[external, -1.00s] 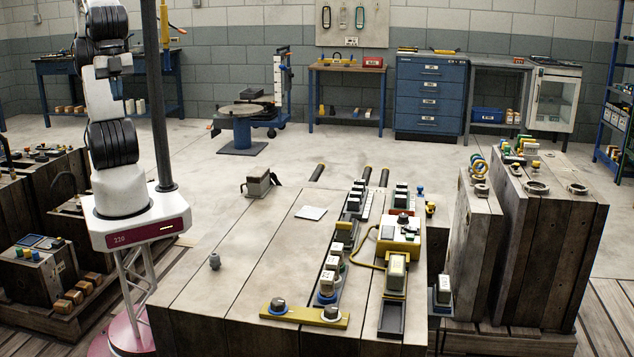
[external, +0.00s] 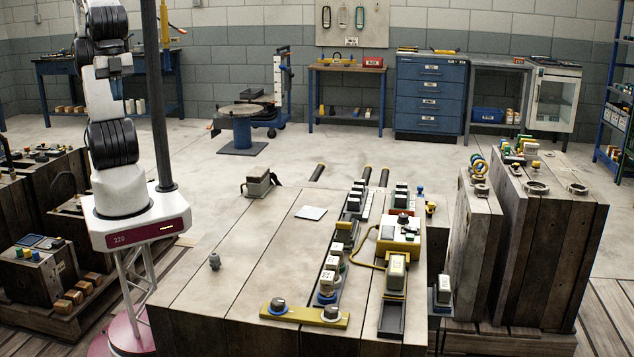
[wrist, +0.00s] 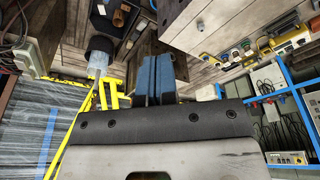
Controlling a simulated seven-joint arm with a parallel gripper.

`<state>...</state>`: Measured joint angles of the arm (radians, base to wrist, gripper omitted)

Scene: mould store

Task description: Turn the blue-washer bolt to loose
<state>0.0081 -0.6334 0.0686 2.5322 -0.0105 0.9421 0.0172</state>
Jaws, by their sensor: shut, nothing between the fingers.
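The bolt with the blue washer (external: 278,305) is at the left end of a yellow plate (external: 305,317) near the front of the wooden bench. It has a dark round head, and its turn position is too small to read. A second dark-headed bolt with a pale washer (external: 331,312) is at the plate's right end. My gripper (wrist: 155,62) shows in the wrist view with its two blue fingers together and empty. The wrist view does not show the blue-washer bolt clearly.
A row of blocks with blue bases (external: 326,288) stands just behind the plate. A yellow box with a dark knob (external: 402,230) and cable is further back. A small grey knob (external: 214,261) stands at the left. The bench surface (external: 255,265) between is mostly clear.

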